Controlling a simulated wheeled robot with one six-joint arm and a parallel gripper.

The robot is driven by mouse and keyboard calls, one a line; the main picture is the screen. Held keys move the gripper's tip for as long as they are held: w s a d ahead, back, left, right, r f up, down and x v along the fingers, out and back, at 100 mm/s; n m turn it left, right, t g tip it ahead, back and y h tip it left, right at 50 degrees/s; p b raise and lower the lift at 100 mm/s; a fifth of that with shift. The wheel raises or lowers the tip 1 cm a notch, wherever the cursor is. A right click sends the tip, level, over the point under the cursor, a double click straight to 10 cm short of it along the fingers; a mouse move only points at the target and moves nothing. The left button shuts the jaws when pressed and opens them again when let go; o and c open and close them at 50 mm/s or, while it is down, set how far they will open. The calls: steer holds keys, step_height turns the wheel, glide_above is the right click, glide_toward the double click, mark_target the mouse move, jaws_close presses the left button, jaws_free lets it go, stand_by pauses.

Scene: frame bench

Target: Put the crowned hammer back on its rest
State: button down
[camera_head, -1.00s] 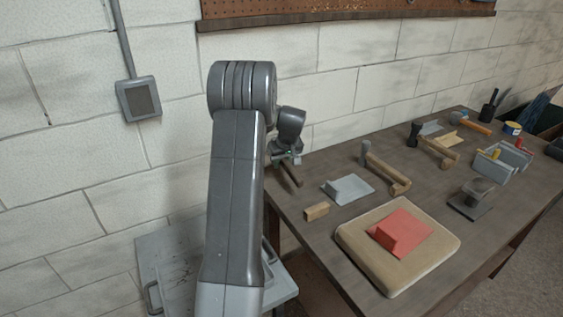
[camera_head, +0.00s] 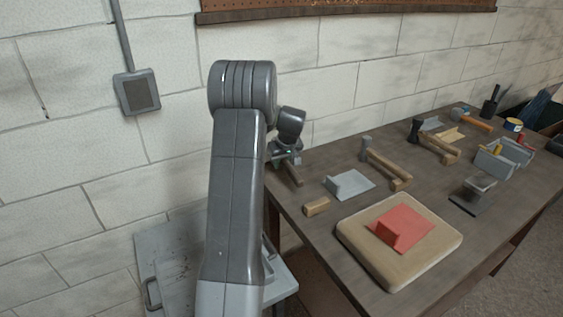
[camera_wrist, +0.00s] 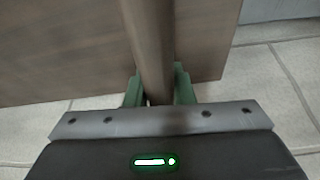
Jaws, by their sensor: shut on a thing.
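My gripper (camera_wrist: 159,88) has green fingers closed on a brown wooden handle (camera_wrist: 149,40) in the wrist view. The handle runs up out of the top of that view, so no head shows there. In the head view my gripper (camera_head: 286,158) is at the left end of the bench, partly behind my arm, with the dark handle (camera_head: 293,174) sticking out below it. I cannot tell whether the held tool is the crowned hammer. A grey plate with a raised wedge (camera_head: 352,184) and a red one (camera_head: 408,229) on a beige pad (camera_head: 362,262) are empty.
Two wooden-handled hammers (camera_head: 384,163) (camera_head: 436,143) lie further along the bench (camera_head: 330,236). A small wood block (camera_head: 316,206), a dark stand (camera_head: 471,196) and a grey caddy (camera_head: 497,163) are also there. A block wall runs behind.

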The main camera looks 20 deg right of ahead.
steer(key=shift+f, duration=0.2)
steer(key=c, duration=1.2)
jaws_free()
steer(key=shift+o, duration=0.2)
steer(key=b+v, duration=0.2)
steer(key=v, duration=1.2)
steer(key=shift+f, duration=0.15)
steer(key=p+x, duration=0.1)
steer(key=x, duration=1.2)
steer(key=shift+w+f+p, duration=0.2)
steer(key=shift+f+p, duration=0.1)
steer(key=shift+p, duration=0.1)
steer(key=shift+r, duration=0.2)
